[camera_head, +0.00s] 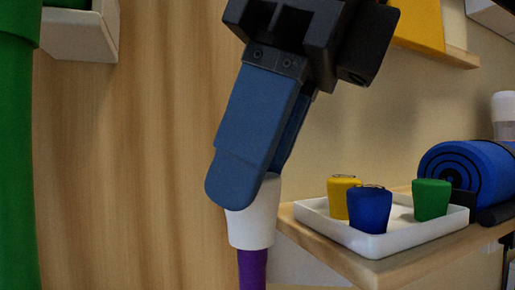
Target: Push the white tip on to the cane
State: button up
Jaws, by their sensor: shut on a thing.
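My gripper (257,185) has blue fingers and comes down from the top at a tilt. It is shut on the white tip (252,226), whose upper part is partly hidden behind the near finger. The purple cane (252,270) is upright below, at the bottom edge of the view. The white tip sits at the cane's upper end, and the two look in line and touching. I cannot tell how deep the cane goes inside the tip. Most of the cane is out of view.
A white tray (376,246) on a wooden shelf (420,264) at right holds a yellow tip (340,200), a blue tip (369,211) and a green tip (431,200). A rolled blue mat (465,180) lies behind it. A green upright thing (18,160) stands at far left.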

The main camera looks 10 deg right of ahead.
jog(key=shift+f+b, duration=0.85)
jog(key=shift+f, duration=0.2)
jog(key=o, duration=1.2)
jog(key=shift+o, duration=0.5)
jog(key=o, duration=0.4)
jog(key=shift+r, duration=0.2)
jog(key=shift+r+p, duration=2.55)
jog(key=shift+r, duration=1.35)
